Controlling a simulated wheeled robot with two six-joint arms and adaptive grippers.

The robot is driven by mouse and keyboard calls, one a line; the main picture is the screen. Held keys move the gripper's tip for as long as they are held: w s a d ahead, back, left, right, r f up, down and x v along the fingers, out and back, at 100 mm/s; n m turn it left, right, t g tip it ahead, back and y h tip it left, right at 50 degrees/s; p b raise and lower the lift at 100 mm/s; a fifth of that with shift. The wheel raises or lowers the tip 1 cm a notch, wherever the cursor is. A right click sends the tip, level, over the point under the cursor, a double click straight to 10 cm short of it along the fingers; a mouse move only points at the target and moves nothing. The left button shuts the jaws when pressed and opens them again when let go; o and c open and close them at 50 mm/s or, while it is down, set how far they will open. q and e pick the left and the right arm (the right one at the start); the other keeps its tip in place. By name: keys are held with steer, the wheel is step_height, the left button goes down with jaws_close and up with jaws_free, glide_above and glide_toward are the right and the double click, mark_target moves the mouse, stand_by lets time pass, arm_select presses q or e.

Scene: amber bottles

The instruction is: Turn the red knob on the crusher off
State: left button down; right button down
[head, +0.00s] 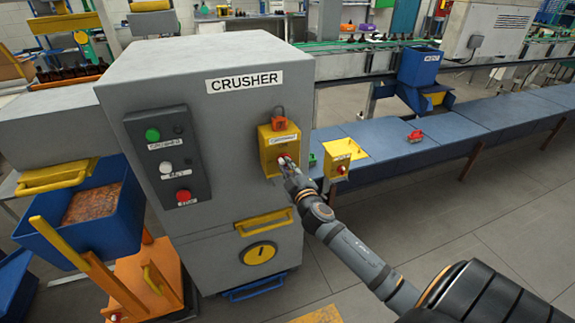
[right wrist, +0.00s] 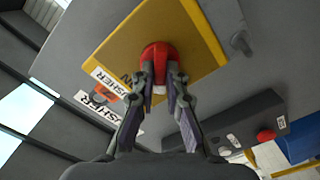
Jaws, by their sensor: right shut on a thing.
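The grey crusher (head: 225,130) stands at the centre left in the head view, with a CRUSHER label near its top. A yellow switch box (head: 268,150) is on its front face and also fills the upper middle of the right wrist view (right wrist: 120,48). The red knob (right wrist: 157,57) sits on this box. My right gripper (head: 284,163) reaches the box from the lower right. In the right wrist view its two fingers (right wrist: 160,78) are closed on the knob from both sides. The knob is mostly hidden by the fingers in the head view. My left gripper is not in view.
A dark button panel (head: 167,155) with green, white and red buttons is left of the box. A separate yellow box (head: 337,160) with a red button stands to the right, near my right arm. A blue bin (head: 85,220) is at the left. Open floor lies at lower right.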

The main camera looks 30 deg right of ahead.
steer(key=shift+f+n+p, duration=0.15)
steer(key=shift+n+p, duration=0.9)
steer(key=shift+n, duration=2.85)
steer(key=c, duration=1.4)
jaws_free()
steer(key=shift+a, duration=0.1)
steer(key=v, duration=1.2)
steer(key=shift+f, duration=0.1)
